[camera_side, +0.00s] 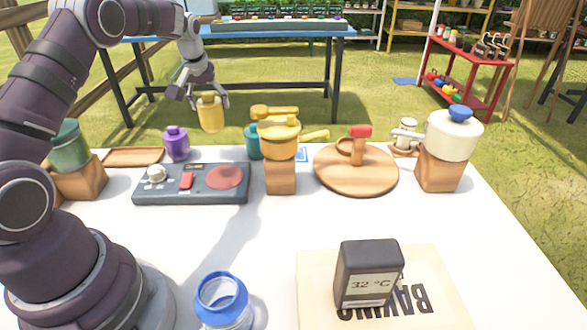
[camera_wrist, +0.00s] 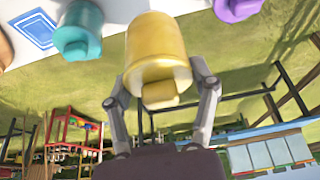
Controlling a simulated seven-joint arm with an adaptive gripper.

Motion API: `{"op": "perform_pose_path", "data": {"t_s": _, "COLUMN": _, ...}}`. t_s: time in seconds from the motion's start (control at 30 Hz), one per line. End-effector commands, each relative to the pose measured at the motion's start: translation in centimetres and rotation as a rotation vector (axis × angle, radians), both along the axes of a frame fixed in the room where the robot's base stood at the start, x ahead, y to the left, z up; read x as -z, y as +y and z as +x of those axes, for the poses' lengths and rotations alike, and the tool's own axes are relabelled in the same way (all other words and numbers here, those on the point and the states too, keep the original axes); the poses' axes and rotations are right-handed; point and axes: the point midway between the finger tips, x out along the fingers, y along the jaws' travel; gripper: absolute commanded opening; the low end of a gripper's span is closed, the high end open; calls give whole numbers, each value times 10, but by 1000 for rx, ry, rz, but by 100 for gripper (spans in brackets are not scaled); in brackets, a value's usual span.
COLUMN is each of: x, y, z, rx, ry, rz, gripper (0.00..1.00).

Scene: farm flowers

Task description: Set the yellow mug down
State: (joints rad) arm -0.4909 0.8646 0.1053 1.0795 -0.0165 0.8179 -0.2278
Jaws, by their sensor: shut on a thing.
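The yellow mug (camera_side: 210,114) hangs from my gripper (camera_side: 208,98), raised beyond the far edge of the white table (camera_side: 310,225), with grass behind it in the side view. In the wrist view the yellow mug (camera_wrist: 156,45) sits between the two fingers of my gripper (camera_wrist: 162,82), one on each side. The gripper is shut on it. A small yellow knob-like part faces the wrist camera. The mug looks nearly upright in the side view.
A purple mug (camera_side: 176,146) and a teal mug (camera_side: 253,143) stand at the table's far edge. A stove (camera_side: 207,186), a yellow pot on a wooden block (camera_side: 280,175) and a round wooden board (camera_side: 330,180) are nearby. The table's middle is clear.

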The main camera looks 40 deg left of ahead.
Motion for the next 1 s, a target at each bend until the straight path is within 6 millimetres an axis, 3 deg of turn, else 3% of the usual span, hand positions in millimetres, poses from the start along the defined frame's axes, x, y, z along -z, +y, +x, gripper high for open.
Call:
{"op": "perform_pose_path", "data": {"t_s": 0.17, "x": -25, "y": -7, "z": 0, "rx": 22, "ry": -2, "rz": 1, "gripper": 19}}
{"op": "perform_pose_path", "data": {"t_s": 0.5, "x": -51, "y": -72, "z": -19, "rx": 247, "ry": -2, "rz": 1, "gripper": 19}}
{"op": "perform_pose_path", "data": {"t_s": 0.7, "x": -60, "y": -109, "z": -41, "rx": 396, "ry": -3, "rz": 3, "gripper": 19}}
{"op": "perform_pose_path", "data": {"t_s": 1.0, "x": -64, "y": -146, "z": -68, "rx": 570, "ry": -1, "rz": 2, "gripper": 19}}
